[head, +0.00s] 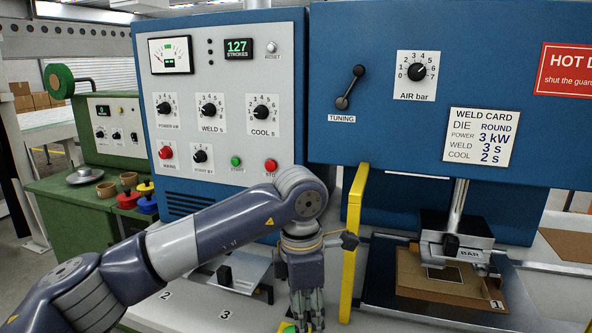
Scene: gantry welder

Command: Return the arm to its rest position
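My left arm (200,240) reaches in from the left across the front of the machine, with its elbow raised and its wrist bent down. My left gripper (308,318) points downward at the bottom centre, left of the yellow guard bar (353,245). Its fingertips are at the frame's lower edge, so I cannot tell how far apart they are. A small yellow and green thing (287,327) shows right beside the fingers, mostly cut off; whether they touch it is unclear. My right gripper is not in view.
The blue welder's control panel (222,90) stands behind the arm. At right, a press head (455,240) stands over a brown tray (430,287) marked 1. A weld card (480,137) hangs above. Coloured pots (128,199) sit on the green bench (75,220) at left.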

